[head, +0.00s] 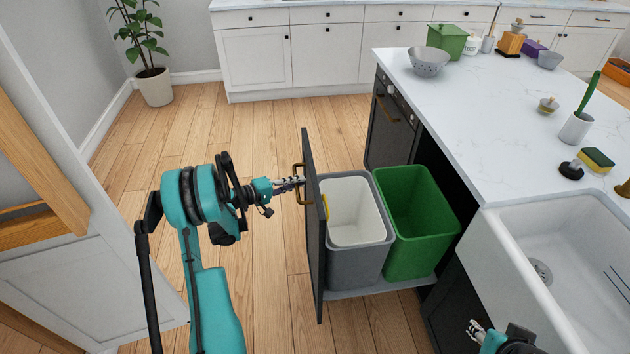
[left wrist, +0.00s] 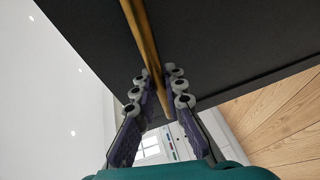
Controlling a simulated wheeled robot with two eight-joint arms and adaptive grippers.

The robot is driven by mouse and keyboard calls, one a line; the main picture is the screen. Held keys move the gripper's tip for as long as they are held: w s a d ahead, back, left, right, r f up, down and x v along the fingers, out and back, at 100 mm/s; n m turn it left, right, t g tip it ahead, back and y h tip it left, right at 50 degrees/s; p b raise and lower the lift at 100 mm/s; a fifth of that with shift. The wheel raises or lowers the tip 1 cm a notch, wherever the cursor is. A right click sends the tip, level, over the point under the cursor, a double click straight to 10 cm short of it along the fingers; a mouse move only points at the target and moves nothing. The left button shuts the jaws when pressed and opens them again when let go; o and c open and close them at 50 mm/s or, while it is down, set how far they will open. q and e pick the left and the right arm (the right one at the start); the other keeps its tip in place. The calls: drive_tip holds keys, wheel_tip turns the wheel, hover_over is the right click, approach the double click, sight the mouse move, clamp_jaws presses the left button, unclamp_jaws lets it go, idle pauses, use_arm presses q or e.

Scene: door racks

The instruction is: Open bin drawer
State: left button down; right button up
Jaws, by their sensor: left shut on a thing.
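The bin drawer's dark front panel (head: 314,225) stands pulled out from the island, with a grey bin (head: 357,262) and a green bin (head: 418,220) on its shelf behind it. A brass handle (head: 300,186) is on the panel's outer face. My left gripper (head: 297,183) is at the handle. In the left wrist view the brass handle (left wrist: 139,35) runs between its two fingers, which are shut on it. My right gripper (head: 476,328) is at the bottom edge, apart from the drawer; whether its fingers are open is unclear.
The white island countertop (head: 470,110) with a sink (head: 560,250) is to the right. A dark dishwasher front (head: 390,130) stands beyond the drawer. Wooden floor (head: 230,125) is free to the left and behind. A white panel (head: 90,270) stands at the left edge.

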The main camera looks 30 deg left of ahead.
use_arm(q)
drive_tip(key=shift+s+a, duration=0.95)
drive_tip(key=shift+a, duration=0.3)
drive_tip(key=c, duration=1.6)
unclamp_jaws()
drive_tip(key=shift+a, duration=0.1)
drive_tip(key=v, duration=1.2)
